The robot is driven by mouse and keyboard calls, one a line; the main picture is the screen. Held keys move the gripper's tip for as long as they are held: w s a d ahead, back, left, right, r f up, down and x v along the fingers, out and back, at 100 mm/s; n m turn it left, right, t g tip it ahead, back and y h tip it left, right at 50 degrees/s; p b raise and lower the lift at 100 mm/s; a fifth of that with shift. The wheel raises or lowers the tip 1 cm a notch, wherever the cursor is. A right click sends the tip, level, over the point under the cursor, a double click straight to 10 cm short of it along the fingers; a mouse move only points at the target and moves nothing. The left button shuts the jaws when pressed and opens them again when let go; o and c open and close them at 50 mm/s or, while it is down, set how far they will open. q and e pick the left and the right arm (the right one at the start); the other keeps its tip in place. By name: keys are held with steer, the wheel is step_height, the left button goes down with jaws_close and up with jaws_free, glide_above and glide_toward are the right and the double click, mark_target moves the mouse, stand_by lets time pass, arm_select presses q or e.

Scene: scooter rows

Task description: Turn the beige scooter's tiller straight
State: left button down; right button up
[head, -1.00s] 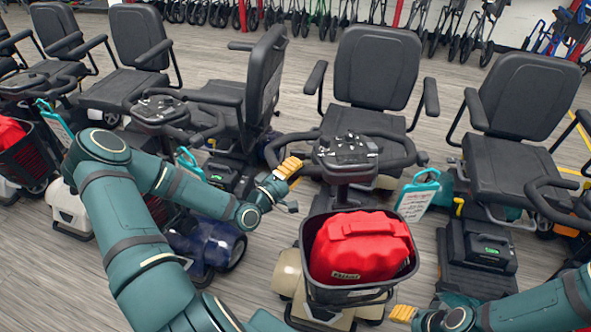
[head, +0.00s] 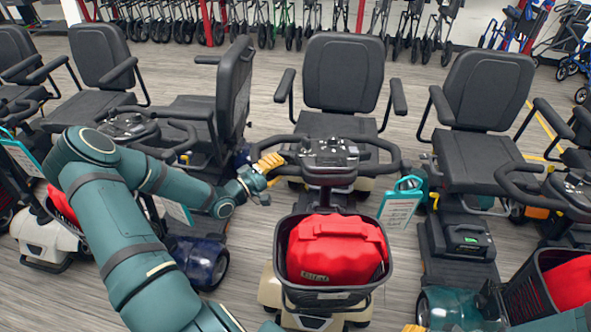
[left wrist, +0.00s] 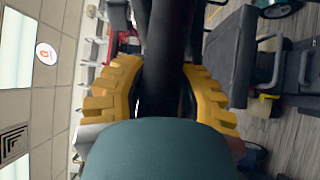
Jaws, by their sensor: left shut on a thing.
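The beige scooter (head: 268,288) stands at the centre, its black seat behind and its front towards me. Its tiller (head: 330,158) has a black loop handlebar and control panel, which look roughly square to the seat. A black front basket (head: 330,298) holds a red bag (head: 337,250). My left gripper (head: 268,163), with yellow fingers, is shut on the left side of the handlebar. In the left wrist view the dark bar (left wrist: 168,75) passes between both fingers. Only a yellow sliver of my right gripper (head: 414,328) shows at the bottom edge, so its jaws cannot be judged.
A blue scooter (head: 195,262) stands close on the left, its seat turned sideways. Another scooter (head: 475,250) stands on the right, with a teal-framed tag (head: 401,203) between. Walkers (head: 270,20) line the back. Narrow floor strips separate the scooters.

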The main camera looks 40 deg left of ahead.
arm_select(q)
steer(key=shift+w+m+g+h, duration=0.3)
steer(key=shift+w+m+h, duration=0.4)
steer(key=shift+w+h, duration=0.35)
steer(key=shift+s, duration=0.1)
steer(key=c, duration=0.7)
jaws_free()
steer(key=shift+o, duration=0.2)
steer(key=v, duration=1.2)
